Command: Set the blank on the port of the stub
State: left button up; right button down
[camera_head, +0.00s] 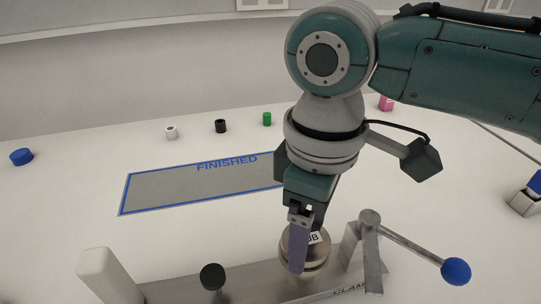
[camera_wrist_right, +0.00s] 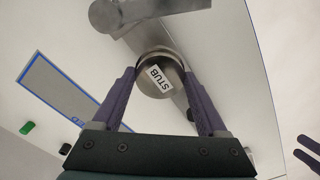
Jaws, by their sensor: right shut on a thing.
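A metal cylinder labelled STUB (camera_head: 308,262), the stub, stands upright at the metal fixture (camera_head: 240,284) in the head view. It also shows in the right wrist view (camera_wrist_right: 152,88) between my right fingers. My right gripper (camera_head: 302,240) comes down from above and is shut on the stub; its purple fingers are on either side of it. Two purple fingers of my left gripper (camera_wrist_right: 303,155) show at the right edge of the right wrist view, apart with nothing seen between them. I cannot pick out the blank or see the stub's port clearly.
A clamp lever with a blue ball (camera_head: 456,271) extends right of the stub. A black knob (camera_head: 212,276) and a pale block (camera_head: 108,275) stand left. Behind is an empty blue-edged FINISHED area (camera_head: 160,190). Small blue (camera_head: 21,157), white (camera_head: 171,132), black (camera_head: 220,126) and green (camera_head: 267,119) pieces stand beyond.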

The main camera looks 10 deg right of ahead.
jog(key=shift+f, duration=0.1)
grip_release()
notch_tip(320, 180, up, 12)
jog(key=p, duration=0.2)
jog(key=s+a+f+m+t+y, duration=0.2)
jog(key=s+a+f+m+y, duration=0.15)
jog(key=s+a+f, duration=0.35)
jog(key=s+d+m+h, duration=0.1)
jog(key=s+d+m, duration=0.1)
jog(key=s+d, duration=0.2)
jog(key=s+d+f+m+t+h, duration=0.1)
jog(key=s+d, duration=0.4)
jog(key=d, duration=0.6)
jog(key=shift+f+m+t+h, duration=0.3)
jog(key=shift+m+h, duration=0.35)
jog(key=shift+m, duration=0.2)
